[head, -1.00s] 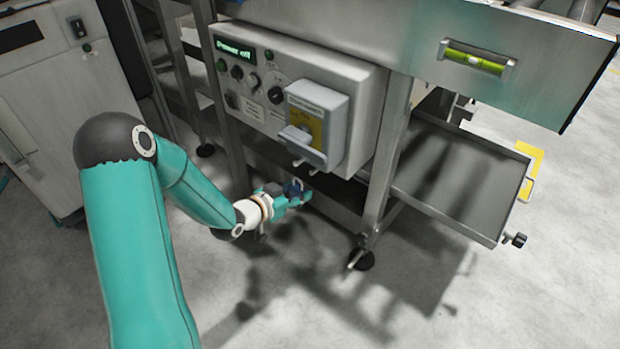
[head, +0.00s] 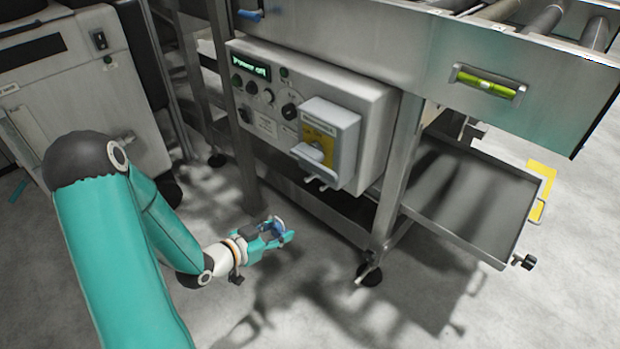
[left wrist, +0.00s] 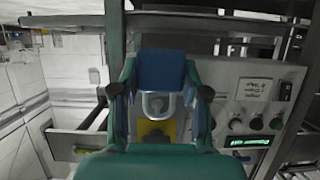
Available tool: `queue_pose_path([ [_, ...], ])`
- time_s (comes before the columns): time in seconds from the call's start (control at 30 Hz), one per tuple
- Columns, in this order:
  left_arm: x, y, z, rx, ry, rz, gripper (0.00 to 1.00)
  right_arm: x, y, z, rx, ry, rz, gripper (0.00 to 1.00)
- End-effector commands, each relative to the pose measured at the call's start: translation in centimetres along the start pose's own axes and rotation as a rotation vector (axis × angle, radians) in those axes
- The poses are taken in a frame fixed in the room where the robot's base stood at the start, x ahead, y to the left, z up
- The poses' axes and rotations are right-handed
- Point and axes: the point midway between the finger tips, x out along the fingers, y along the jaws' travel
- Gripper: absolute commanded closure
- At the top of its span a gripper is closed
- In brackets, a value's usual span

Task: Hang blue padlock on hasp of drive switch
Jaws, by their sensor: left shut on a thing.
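My left gripper (head: 276,236) is shut on the blue padlock (left wrist: 160,70), which sits between its fingers in the left wrist view. The padlock's grey shackle (left wrist: 158,104) points toward the switch. The drive switch (head: 345,135) is a grey box with a yellow plate (head: 318,147) and a grey handle. Light hasp parts (head: 322,179) stick out at its lower edge. In the head view, the gripper and padlock are below and left of the switch, apart from it. In the left wrist view, the shackle covers part of the yellow plate. My right gripper is not in view.
The control panel (head: 262,118) with knobs and a green display surrounds the switch. A steel frame leg (head: 398,175) stands to its right, with a grey tray (head: 470,190) beyond. A white cabinet (head: 50,80) stands at the left. Open floor lies in front.

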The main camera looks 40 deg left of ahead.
Motion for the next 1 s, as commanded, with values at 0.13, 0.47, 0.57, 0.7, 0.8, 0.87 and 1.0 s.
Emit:
queue_pose_path([
  [0.13,0.0,0.0,-0.1,0.001,0.001,0.000,0.92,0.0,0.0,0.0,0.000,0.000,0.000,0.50],
  [0.47,-1.2,-0.1,-5.9,0.009,0.004,0.000,0.92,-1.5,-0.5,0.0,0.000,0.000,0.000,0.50],
  [0.57,-1.5,0.0,-7.3,0.005,0.003,-0.002,0.92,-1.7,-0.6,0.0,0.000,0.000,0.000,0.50],
  [0.7,-1.4,0.0,-7.8,0.002,0.001,-0.002,0.92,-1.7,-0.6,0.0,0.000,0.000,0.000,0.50],
  [0.8,-1.0,0.0,-7.8,0.001,0.000,-0.001,0.92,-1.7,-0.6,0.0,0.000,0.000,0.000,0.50],
  [0.87,-0.8,0.0,-7.9,0.001,0.000,-0.001,0.92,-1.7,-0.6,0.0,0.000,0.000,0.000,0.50],
  [1.0,0.0,0.0,-8.3,0.002,0.002,-0.001,0.92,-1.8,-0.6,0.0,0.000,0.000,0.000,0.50],
])
